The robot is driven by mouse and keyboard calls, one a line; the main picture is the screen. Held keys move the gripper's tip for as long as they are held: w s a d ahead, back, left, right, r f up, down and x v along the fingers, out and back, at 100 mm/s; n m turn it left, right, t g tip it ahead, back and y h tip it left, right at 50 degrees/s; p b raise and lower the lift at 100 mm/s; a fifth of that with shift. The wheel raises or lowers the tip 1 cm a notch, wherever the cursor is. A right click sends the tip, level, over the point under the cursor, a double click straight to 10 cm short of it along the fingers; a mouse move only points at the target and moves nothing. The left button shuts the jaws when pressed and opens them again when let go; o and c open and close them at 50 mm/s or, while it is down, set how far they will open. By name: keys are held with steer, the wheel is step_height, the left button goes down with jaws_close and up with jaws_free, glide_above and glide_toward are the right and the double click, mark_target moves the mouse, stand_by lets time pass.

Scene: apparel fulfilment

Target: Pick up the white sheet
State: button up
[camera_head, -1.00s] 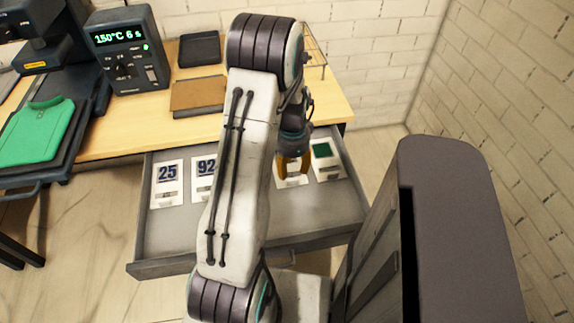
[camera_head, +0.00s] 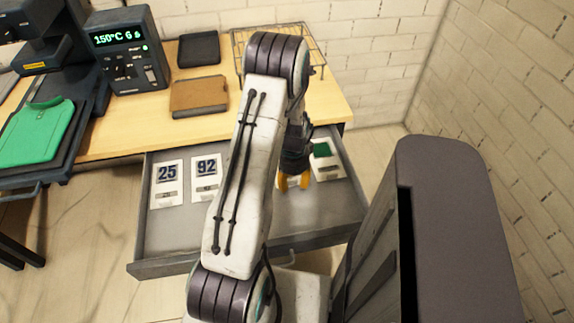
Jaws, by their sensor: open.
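Several white sheets lie in a row in an open grey drawer. From left to right I see a sheet marked 25 (camera_head: 167,192), a sheet marked 92 (camera_head: 205,192), a sheet mostly hidden by my gripper, and a sheet with a green square (camera_head: 328,172). My gripper (camera_head: 294,184) has orange fingers and is open, pointing down over the mostly hidden sheet. A bit of white shows between and beside the fingers. I cannot tell whether they touch the sheet.
The drawer (camera_head: 160,262) sits under a wooden table (camera_head: 125,130). On the table are a heat press with a green shirt (camera_head: 38,133), a control box (camera_head: 128,55), a brown pad (camera_head: 199,97), a dark pad (camera_head: 199,49) and a wire rack (camera_head: 318,45). The drawer's front area is bare.

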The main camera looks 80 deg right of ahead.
steer(key=shift+o, duration=0.4)
steer(key=shift+f, duration=0.15)
jaws_close()
